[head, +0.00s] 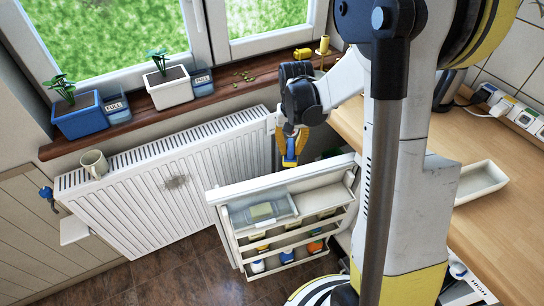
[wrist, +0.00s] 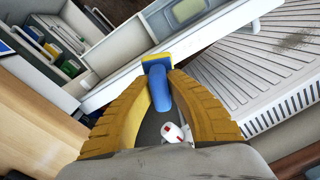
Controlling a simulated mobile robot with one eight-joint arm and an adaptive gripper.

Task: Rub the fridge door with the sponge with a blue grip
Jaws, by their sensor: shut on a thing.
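My gripper (head: 296,138) is shut on the blue grip of the sponge (head: 289,163). In the wrist view, the blue grip (wrist: 158,88) sits between my yellow fingers and the yellow sponge pad (wrist: 156,59) points away from me. The white fridge door (head: 230,191) stands open, with its shelves facing the head camera. The sponge is at the far side of the door's top edge (wrist: 120,81), close to it. I cannot tell whether the pad touches the door.
A white radiator (head: 150,205) with a dark stain (head: 177,182) stands behind the door; a mug (head: 94,163) rests on it. Potted plants (head: 170,88) line the windowsill. The wooden worktop (head: 440,140) lies right, with a white tray (head: 480,183). Door shelves hold jars (head: 258,266).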

